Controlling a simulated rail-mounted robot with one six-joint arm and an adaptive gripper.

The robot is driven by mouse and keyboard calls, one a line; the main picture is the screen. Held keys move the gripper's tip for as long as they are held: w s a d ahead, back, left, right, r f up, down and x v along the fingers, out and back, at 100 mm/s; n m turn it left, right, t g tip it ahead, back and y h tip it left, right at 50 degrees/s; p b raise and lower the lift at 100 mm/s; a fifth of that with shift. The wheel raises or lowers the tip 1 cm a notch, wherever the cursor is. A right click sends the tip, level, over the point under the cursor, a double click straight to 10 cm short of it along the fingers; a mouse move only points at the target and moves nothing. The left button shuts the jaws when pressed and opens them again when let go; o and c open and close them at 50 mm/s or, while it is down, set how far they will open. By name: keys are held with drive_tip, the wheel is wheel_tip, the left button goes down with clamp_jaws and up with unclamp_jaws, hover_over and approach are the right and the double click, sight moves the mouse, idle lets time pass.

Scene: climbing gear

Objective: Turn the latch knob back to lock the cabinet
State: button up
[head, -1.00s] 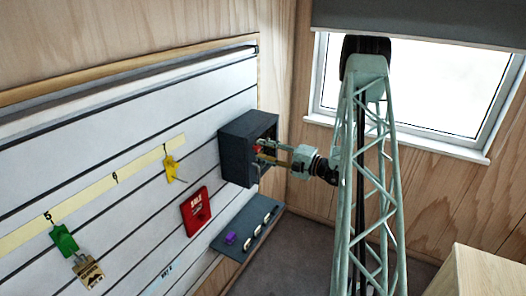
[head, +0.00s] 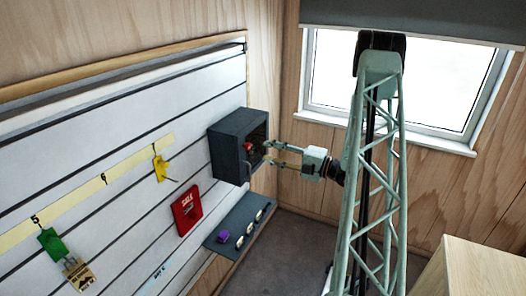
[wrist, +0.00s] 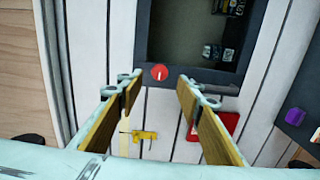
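The cabinet (head: 228,157) is a dark grey box on the slatted wall, and its front frame (wrist: 192,76) shows in the wrist view. The red latch knob (head: 248,147) sits on that front. In the wrist view the knob (wrist: 160,72) is on the frame beside the dark pane or opening, with a white mark running roughly up and down the picture. My gripper (head: 268,155) is open and empty, just off the cabinet front. In the wrist view its fingers (wrist: 161,90) stand wide on either side of the knob's line, apart from it.
A red sign (head: 187,207), a yellow piece (head: 161,168) and a green piece (head: 52,242) hang on the wall. A dark shelf (head: 225,238) with a purple item (head: 223,236) is below the cabinet. A wooden box (head: 485,265) stands at the lower right.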

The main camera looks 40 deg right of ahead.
drive_tip(key=shift+v, duration=1.9)
